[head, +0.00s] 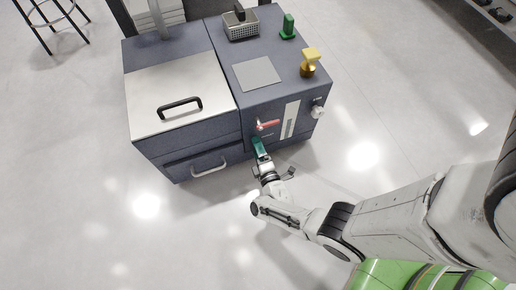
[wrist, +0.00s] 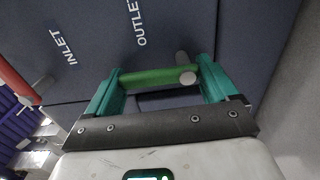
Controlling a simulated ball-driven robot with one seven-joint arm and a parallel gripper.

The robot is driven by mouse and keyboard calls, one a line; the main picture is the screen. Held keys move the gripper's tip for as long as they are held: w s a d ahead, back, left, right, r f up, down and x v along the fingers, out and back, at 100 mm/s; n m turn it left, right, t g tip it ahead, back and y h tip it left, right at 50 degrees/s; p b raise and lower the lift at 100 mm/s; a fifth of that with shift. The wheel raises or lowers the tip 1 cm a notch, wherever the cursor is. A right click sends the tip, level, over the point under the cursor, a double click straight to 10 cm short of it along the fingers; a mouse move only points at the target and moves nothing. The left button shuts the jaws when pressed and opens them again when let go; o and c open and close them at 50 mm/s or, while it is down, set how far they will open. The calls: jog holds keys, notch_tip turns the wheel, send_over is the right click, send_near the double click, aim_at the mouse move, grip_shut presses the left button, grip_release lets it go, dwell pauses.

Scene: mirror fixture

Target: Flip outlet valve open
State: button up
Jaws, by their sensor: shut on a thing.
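The outlet valve's green lever (wrist: 150,78) lies nearly level across the wrist view, just below the printed OUTLET label (wrist: 139,22). A round grey pivot end shows at its right. My gripper (wrist: 162,84) has its teal fingers on either side of the lever, one at each end, and is shut on it. In the head view my gripper (head: 258,147) is at the front face of the dark blue machine (head: 255,107), just below the red lever. The green lever cannot be told apart from the teal fingers there.
The red inlet lever (head: 268,124) sticks out just above my gripper; it also shows in the wrist view (wrist: 18,82), left beside the INLET label (wrist: 63,47). A drawer handle (head: 209,168) is to the left. A white knob (head: 317,111) is to the right. The floor in front is clear.

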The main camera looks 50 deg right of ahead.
jog(key=o, duration=0.8)
jog(key=p+v, duration=0.2)
jog(key=v, duration=0.9)
jog(key=shift+w, duration=0.1)
